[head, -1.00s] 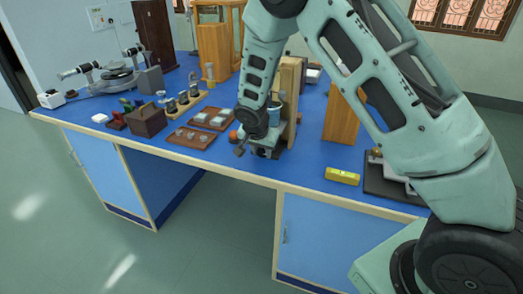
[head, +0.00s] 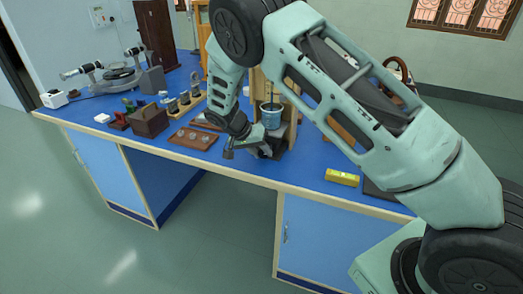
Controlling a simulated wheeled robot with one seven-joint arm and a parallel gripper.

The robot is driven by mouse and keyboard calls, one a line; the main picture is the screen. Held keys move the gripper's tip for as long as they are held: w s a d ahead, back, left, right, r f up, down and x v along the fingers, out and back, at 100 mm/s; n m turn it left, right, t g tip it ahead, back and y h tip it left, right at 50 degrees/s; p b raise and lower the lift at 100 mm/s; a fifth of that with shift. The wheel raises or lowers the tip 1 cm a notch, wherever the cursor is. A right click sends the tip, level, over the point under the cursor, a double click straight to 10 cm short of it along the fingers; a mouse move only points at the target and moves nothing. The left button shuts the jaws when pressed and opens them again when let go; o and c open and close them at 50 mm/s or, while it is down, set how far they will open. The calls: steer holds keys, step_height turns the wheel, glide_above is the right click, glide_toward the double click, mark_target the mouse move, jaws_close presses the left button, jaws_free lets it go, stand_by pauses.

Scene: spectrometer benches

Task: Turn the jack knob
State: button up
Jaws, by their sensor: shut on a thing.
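The jack (head: 272,150) is a small dark stand near the front edge of the blue bench, with a blue vessel (head: 271,117) above it. My gripper (head: 230,152) is low at the jack's front left side, pointing down towards the bench edge. It is shut on the jack knob, which is small and mostly hidden by my gripper and wrist. My forearm covers part of the area behind the jack.
A wooden upright (head: 292,120) stands just behind the jack. A yellow level (head: 342,177) lies to the right near the front edge. A brown tray (head: 193,138) and a dark wooden box (head: 149,121) are to the left. Bare blue bench lies between jack and level.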

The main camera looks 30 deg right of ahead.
steer(key=shift+w+a+f+n+g+h, duration=0.15)
steer(key=shift+n+g+h, duration=0.15)
steer(key=shift+g+h, duration=0.5)
steer(key=o, duration=1)
